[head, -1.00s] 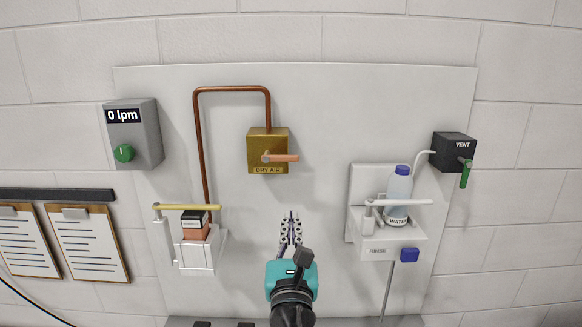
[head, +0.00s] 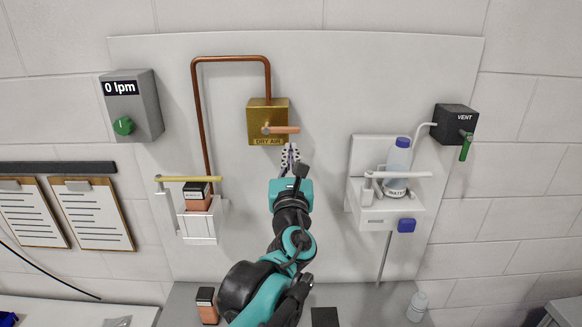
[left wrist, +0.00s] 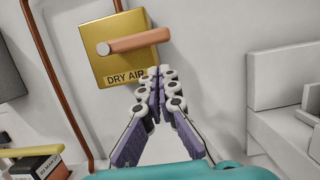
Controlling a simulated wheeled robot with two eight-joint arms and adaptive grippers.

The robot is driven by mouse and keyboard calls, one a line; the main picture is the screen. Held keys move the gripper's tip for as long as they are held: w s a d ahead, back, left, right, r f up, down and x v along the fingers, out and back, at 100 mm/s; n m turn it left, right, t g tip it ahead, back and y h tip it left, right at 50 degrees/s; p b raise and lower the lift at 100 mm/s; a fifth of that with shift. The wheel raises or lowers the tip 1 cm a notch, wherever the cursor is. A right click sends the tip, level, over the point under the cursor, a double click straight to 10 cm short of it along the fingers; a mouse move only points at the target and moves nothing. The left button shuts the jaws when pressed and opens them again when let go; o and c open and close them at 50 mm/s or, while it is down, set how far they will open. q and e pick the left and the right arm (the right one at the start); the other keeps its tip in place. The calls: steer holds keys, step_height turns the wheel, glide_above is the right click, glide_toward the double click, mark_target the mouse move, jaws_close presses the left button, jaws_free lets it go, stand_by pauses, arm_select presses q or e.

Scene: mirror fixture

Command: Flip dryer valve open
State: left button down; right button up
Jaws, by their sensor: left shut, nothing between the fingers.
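The dryer valve is a brass box (head: 267,112) labelled DRY AIR on the white wall panel, with a copper-coloured lever (head: 282,130) that points to the right, roughly level. In the left wrist view the lever (left wrist: 142,41) runs right from its pivot and tilts slightly up. My left gripper (head: 290,150) is shut and empty. Its fingertips are just below the lever's outer end, near the box's lower right corner; they also show in the left wrist view (left wrist: 162,72). I cannot tell whether they touch the lever. My right gripper is not in view.
A copper pipe (head: 197,110) runs into the box from above. A grey meter (head: 135,105) reads 0 lpm at left. A holder with a yellow bar (head: 189,179) is lower left. A rinse station with a water bottle (head: 398,157) and a black VENT box (head: 454,123) are at right.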

arm_select(q)
steer(key=shift+s+r, duration=0.25)
steer(key=shift+r, duration=0.8)
steer(key=shift+w+f, duration=0.1)
steer(key=shift+w, duration=0.05)
steer(key=shift+d+r+n, duration=0.1)
steer(key=shift+r+n, duration=0.1)
steer(key=shift+n, duration=0.3)
